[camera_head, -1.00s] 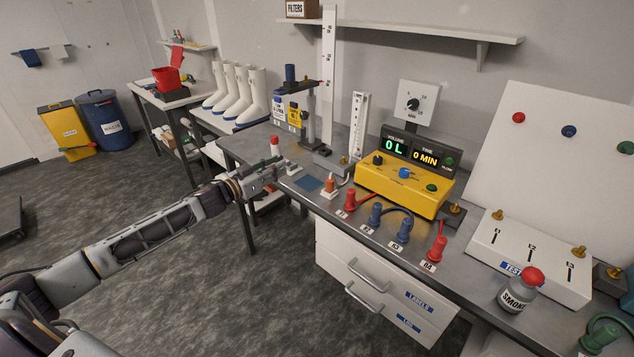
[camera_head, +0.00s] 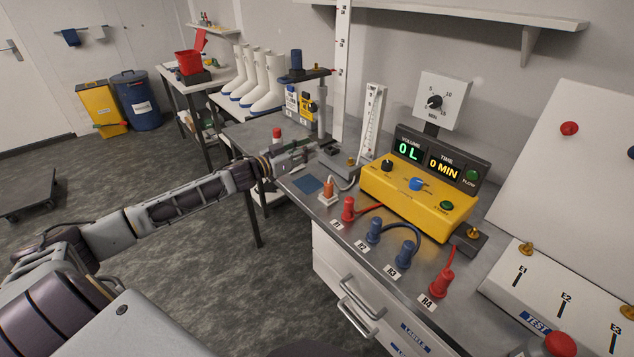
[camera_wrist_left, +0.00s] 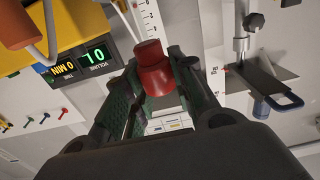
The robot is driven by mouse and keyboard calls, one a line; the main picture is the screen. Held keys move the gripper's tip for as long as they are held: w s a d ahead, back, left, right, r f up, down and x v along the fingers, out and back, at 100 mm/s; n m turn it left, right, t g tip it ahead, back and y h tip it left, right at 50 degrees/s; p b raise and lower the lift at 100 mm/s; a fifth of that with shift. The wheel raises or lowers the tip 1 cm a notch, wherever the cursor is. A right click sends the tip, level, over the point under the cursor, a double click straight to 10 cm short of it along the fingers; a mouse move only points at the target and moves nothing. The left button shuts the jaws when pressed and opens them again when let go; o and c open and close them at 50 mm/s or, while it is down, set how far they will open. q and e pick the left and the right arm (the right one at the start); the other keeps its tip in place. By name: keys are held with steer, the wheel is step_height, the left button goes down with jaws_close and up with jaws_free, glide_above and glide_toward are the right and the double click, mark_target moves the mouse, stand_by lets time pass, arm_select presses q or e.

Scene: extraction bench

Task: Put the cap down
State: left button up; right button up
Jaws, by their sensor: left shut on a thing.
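A red cap (camera_wrist_left: 153,72) with a rounded, stepped top sits between the fingers of my left gripper in the left wrist view. My left gripper (camera_head: 308,150) is shut on it and held over the back left part of the bench, near the foot of the metal stand. In the head view I cannot make out the held cap against the fingers. A separate red-topped white item (camera_head: 277,135) stands just behind the gripper. My right gripper is not in view.
A flat blue square (camera_head: 307,185) lies on the bench in front of the gripper. An orange plug (camera_head: 328,190) stands to its right. The yellow meter box (camera_head: 415,195), red and blue plugs with cables, and a tall white ruler (camera_head: 342,70) stand near. The bench's left end is fairly clear.

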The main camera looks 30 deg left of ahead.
arm_select(q)
steer(key=shift+w+d, duration=0.1)
steer(key=shift+w, duration=0.2)
steer(key=shift+f, duration=0.6)
step_height(320, 180, down, 4)
steer(key=shift+b, duration=0.35)
steer(key=shift+f, duration=0.45)
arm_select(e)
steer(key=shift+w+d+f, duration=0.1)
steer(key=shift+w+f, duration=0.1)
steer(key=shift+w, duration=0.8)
arm_select(q)
steer(key=shift+f, duration=0.15)
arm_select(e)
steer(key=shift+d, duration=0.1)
